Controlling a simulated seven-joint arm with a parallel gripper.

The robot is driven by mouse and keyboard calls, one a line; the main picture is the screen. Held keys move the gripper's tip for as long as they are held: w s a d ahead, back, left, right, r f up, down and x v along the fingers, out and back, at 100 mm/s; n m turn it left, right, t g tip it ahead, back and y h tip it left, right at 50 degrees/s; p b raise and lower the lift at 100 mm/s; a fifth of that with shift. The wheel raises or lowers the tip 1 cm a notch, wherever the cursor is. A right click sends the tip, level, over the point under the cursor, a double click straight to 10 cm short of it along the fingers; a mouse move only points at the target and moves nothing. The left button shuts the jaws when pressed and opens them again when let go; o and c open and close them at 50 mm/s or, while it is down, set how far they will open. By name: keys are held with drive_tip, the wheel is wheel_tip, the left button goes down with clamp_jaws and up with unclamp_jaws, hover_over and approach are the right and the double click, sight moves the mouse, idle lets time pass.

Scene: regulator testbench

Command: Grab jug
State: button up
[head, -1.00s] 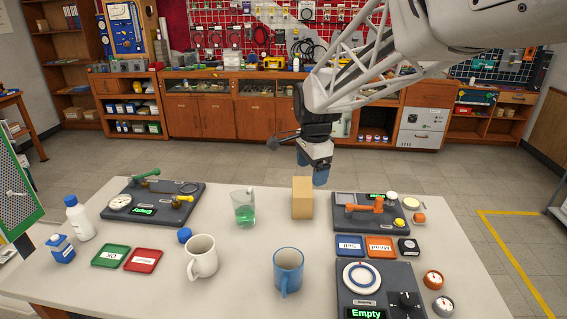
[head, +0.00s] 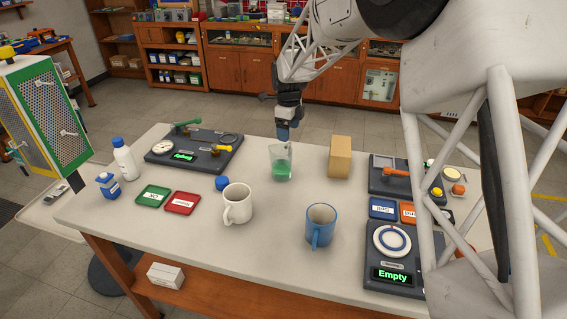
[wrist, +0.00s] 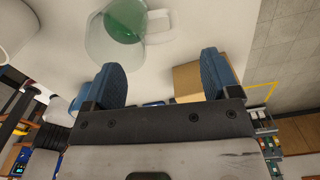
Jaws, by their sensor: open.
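The jug (head: 281,165) is a clear glass vessel holding green liquid. It stands upright on the bench. In the wrist view the jug (wrist: 112,40) is near the top, ahead of the fingertips, with its handle at its right. My gripper (head: 284,136) is above the far side of the jug in the head view. In the wrist view my gripper (wrist: 163,72) shows two blue fingers wide apart with nothing between them. The exact gap to the jug cannot be told.
A cardboard-coloured block (head: 340,157) stands right of the jug. A white mug (head: 238,206) and a blue mug (head: 319,228) are nearer the front. A testbench unit (head: 190,150) lies to the left. My arm hides part of the bench's right side.

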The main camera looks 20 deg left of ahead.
sight(288, 148)
drive_tip(key=shift+a+f, duration=0.1)
drive_tip(key=shift+a, duration=0.05)
drive_tip(key=shift+f, duration=1.25)
drive_tip(key=shift+f, duration=0.1)
drive_tip(key=shift+f, duration=2.55)
drive_tip(key=shift+c, duration=0.2)
drive_tip(key=c, duration=1.2)
drive_tip(key=shift+o, duration=0.2)
